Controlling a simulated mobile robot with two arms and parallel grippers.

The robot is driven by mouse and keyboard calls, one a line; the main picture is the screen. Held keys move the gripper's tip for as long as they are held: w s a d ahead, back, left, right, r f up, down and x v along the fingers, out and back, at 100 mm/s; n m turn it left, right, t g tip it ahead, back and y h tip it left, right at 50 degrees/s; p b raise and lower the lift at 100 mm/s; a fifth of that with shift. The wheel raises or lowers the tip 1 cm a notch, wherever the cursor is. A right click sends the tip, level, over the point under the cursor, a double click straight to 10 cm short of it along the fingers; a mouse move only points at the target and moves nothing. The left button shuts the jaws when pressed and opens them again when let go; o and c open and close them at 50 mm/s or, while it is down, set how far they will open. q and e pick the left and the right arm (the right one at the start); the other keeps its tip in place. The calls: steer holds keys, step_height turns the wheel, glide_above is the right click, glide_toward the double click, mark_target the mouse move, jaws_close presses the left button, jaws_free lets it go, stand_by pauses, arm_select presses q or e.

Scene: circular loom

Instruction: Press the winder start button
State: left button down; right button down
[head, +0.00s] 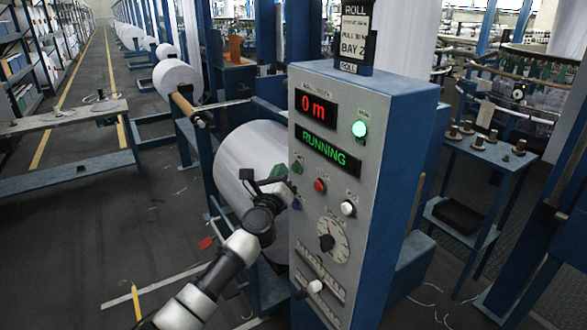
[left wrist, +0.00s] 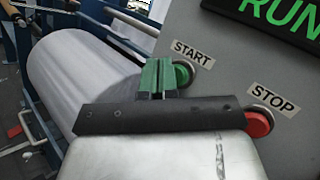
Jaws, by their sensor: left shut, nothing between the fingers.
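The winder's control panel (head: 340,130) stands in the middle of the head view. Its green START button (head: 297,167) is at the panel's left edge, partly crowded by my gripper; it also shows in the left wrist view (left wrist: 184,73), under the START label. My left gripper (head: 279,172) is shut and empty. In the left wrist view its green fingertips (left wrist: 156,76) are right beside the START button and overlap its left side. I cannot tell whether they touch it. The upper display reads 0 m (head: 316,108), the lower reads RUNNING (head: 328,149), and a green lamp (head: 359,129) is lit.
A red STOP button (head: 320,185) sits right of START, with a white button (head: 348,208), a dial (head: 332,240) and a lever (head: 316,287) nearby. A large white fabric roll (head: 245,160) lies left of the panel. A small blue table (head: 485,150) stands to the right.

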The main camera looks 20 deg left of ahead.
arm_select(q)
steer(key=shift+a, duration=0.1)
steer(key=s+a+p, duration=0.1)
steer(key=s, duration=0.1)
steer(key=s+a, duration=0.2)
steer(key=shift+p, duration=0.4)
stand_by(0.5)
